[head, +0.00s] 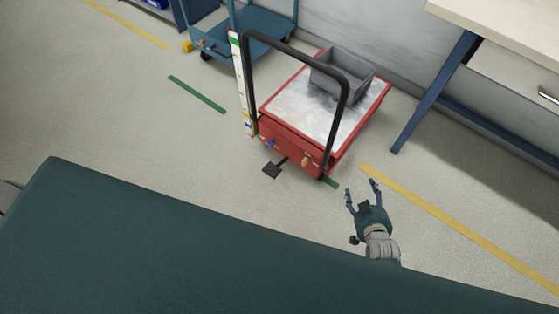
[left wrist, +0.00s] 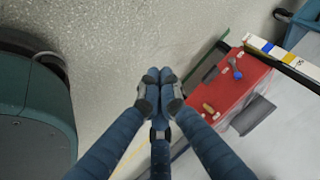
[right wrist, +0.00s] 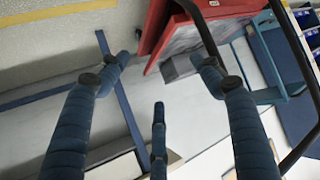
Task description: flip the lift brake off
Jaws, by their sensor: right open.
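The red lift cart (head: 287,138) stands on the floor at upper middle in the head view, with a black push handle (head: 299,56) and a light top. Its near end carries a small orange-yellow lever (head: 305,161) and a blue lever (head: 270,143). These also show in the left wrist view, as a yellowish lever (left wrist: 208,107) and a blue one (left wrist: 235,68). A black pedal (head: 272,170) sticks out low. I cannot tell which is the brake. My right gripper (head: 362,187) is open and empty, apart from the cart at its lower right. My left gripper (left wrist: 153,76) is shut and empty.
A grey bin (head: 341,78) sits on the cart. A blue trolley (head: 220,35) stands behind it to the left, beside a striped measuring post (head: 242,85). A workbench (head: 500,28) with blue legs stands at right.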

